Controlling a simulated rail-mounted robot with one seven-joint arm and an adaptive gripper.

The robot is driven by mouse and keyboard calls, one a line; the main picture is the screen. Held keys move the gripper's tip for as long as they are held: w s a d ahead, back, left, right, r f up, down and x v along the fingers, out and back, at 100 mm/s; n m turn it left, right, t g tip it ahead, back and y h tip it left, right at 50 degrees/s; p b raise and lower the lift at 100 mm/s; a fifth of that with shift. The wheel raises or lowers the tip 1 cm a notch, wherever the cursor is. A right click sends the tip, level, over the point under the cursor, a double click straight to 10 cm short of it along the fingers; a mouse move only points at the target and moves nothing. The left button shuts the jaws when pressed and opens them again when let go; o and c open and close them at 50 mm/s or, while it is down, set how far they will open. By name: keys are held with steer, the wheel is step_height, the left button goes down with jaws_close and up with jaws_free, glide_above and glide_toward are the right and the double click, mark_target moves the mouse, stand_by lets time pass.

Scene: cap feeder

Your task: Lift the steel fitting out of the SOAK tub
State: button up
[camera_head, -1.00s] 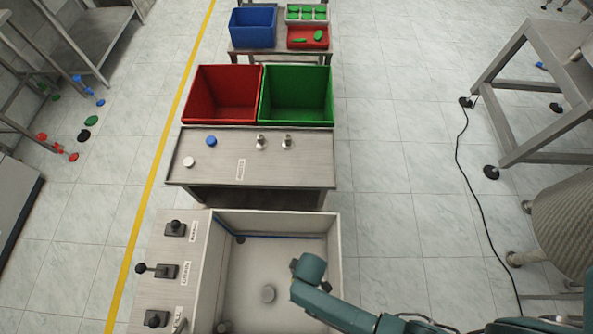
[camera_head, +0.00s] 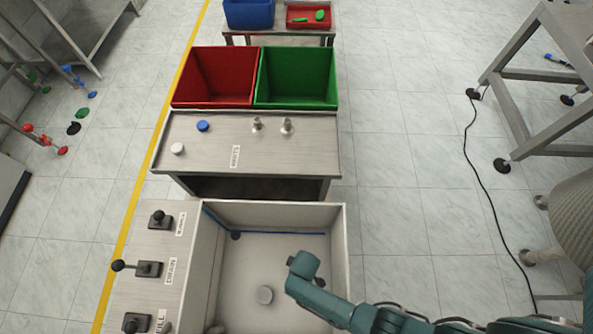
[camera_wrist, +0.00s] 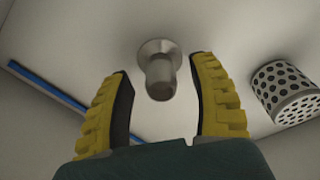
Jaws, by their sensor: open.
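The SOAK tub (camera_head: 338,240) is a pale open basin at the bottom centre of the head view, with a blue line along its inner walls. No water shows in it. The steel fitting (camera_head: 264,294) looks like a short grey round piece on the tub floor. In the wrist view the fitting (camera_wrist: 159,72) has a round flange and a narrower stub towards the camera. My gripper (camera_wrist: 162,72) is open, its yellow-ribbed fingers on either side of the fitting's image. No contact shows, and the gap in depth is unclear. The head view hides my fingers behind my wrist.
A perforated metal cylinder (camera_wrist: 287,92) stands right of my fingers. Tub walls rise all round. Levers and a DRAIN label (camera_head: 171,270) line the left ledge. Behind are a steel table (camera_head: 270,150) with two caps and two fittings, then red (camera_head: 215,80) and green (camera_head: 297,80) bins.

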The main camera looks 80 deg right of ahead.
steer(key=shift+w+f, duration=0.15)
steer(key=shift+f, duration=0.55)
steer(key=shift+r, duration=0.15)
jaws_close()
step_height(320, 180, up, 10)
steer(key=p, duration=0.6)
steer(key=shift+p, duration=0.3)
step_height(320, 180, up, 32)
steer(key=p, duration=3.2)
